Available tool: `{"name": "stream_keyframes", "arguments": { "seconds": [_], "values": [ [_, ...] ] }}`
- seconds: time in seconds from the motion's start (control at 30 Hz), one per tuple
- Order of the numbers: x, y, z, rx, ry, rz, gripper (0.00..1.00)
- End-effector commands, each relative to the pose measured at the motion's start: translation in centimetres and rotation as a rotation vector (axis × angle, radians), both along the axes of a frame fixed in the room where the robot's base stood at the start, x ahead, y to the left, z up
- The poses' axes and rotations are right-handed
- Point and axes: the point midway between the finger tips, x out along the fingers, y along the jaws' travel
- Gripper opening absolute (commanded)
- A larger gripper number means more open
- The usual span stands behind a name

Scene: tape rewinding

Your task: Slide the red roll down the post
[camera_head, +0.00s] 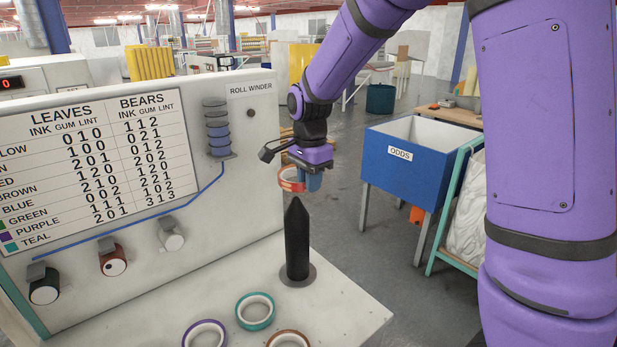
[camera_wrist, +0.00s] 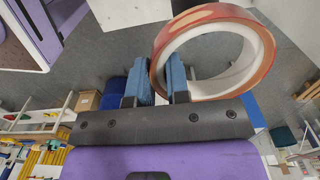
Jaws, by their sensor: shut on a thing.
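The red roll (camera_head: 289,185) is in my gripper (camera_head: 312,181), held up in the air over the white bench. In the head view it shows just above the pointed tip of the dark post (camera_head: 297,245), with a small gap between them. I cannot tell whether it is exactly centred over the post. The post stands upright and bare on a round grey base. In the wrist view the red roll (camera_wrist: 208,14) is a wide ring with a pale inner wall. The blue fingers of my gripper (camera_wrist: 158,84) are shut on its near-left wall. The post is hidden in that view.
Teal (camera_head: 255,311), purple (camera_head: 205,334) and brown (camera_head: 289,339) rolls lie on the bench (camera_head: 345,318) in front of the post. The roll winder panel (camera_head: 250,135) stands behind at left. A blue ODDS bin (camera_head: 405,178) stands at right, off the bench.

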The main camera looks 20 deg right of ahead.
Motion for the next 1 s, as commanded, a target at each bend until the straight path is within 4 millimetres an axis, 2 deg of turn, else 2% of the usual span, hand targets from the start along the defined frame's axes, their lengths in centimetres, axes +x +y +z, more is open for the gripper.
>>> {"name": "stream_keyframes", "arguments": {
  "seconds": [0.53,1.0],
  "values": [
    [0.0,0.0,-4.5,0.0,0.0,0.001,0.0],
    [0.0,0.0,-5.5,0.0,-0.001,0.001,0.0]
  ]
}}
